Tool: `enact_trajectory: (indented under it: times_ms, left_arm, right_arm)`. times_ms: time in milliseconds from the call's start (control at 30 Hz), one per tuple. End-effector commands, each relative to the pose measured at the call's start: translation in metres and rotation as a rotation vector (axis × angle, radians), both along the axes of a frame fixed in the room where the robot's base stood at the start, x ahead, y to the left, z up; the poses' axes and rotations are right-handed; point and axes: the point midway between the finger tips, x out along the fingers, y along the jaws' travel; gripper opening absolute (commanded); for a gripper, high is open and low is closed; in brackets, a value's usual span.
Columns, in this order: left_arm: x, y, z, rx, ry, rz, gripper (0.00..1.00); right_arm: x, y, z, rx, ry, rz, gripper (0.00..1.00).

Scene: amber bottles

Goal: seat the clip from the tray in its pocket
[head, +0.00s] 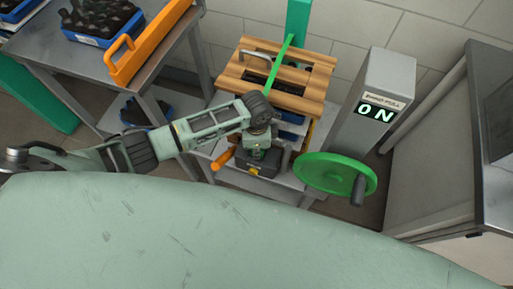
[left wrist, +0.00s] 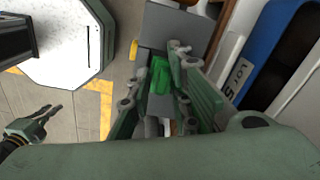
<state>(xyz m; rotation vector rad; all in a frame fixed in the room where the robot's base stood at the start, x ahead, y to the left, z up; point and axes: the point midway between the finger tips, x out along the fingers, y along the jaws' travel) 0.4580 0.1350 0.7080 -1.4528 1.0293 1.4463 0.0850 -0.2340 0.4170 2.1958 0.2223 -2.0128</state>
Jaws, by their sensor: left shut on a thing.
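My left gripper (head: 258,148) reaches down to a dark fixture (head: 252,163) on the low shelf of the trolley. In the left wrist view my left gripper (left wrist: 158,88) is shut on a small bright green piece, which I take as the clip (left wrist: 160,74). A grey block (left wrist: 168,24) lies just beyond its fingertips. In the head view the gripper and arm hide the clip. I cannot make out the pocket or whether the clip touches anything. My right gripper (left wrist: 36,124) shows small at the lower left of the left wrist view, its fingers apart and empty.
The fixture has an orange handle (head: 223,159). A slatted wooden crate (head: 275,75) stands close behind. A green handwheel (head: 335,173) and a grey post (head: 372,100) reading ON stand close on the right. A table (head: 70,65) with a blue bin (head: 103,20) is at left.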

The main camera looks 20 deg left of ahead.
Motion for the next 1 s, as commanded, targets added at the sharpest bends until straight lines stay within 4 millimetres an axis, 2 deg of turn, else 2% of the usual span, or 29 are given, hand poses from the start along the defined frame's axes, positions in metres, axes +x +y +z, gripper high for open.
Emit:
enact_trajectory:
  times_ms: [367, 400, 633, 1000]
  left_arm:
    - [-0.0003, -0.0003, -0.0084, 0.0, 0.0, -0.001, 0.05]
    - [-0.0001, -0.0004, -0.008, 0.0, 0.0, -0.001, 0.2]
    - [-0.0005, -0.0003, -0.0079, 0.0, 0.001, -0.001, 0.4]
    - [-0.0002, -0.0004, -0.0044, -0.001, 0.0, 0.0, 0.4]
  right_arm:
    - [0.0035, -0.0033, -0.0049, -0.003, -0.006, 0.002, 0.0]
    - [0.0036, -0.0033, -0.0045, -0.003, -0.006, 0.001, 0.0]
    - [0.0038, -0.0031, -0.0043, -0.003, -0.006, 0.001, 0.0]
    - [0.0049, -0.0022, -0.0043, -0.002, -0.007, 0.001, 0.0]
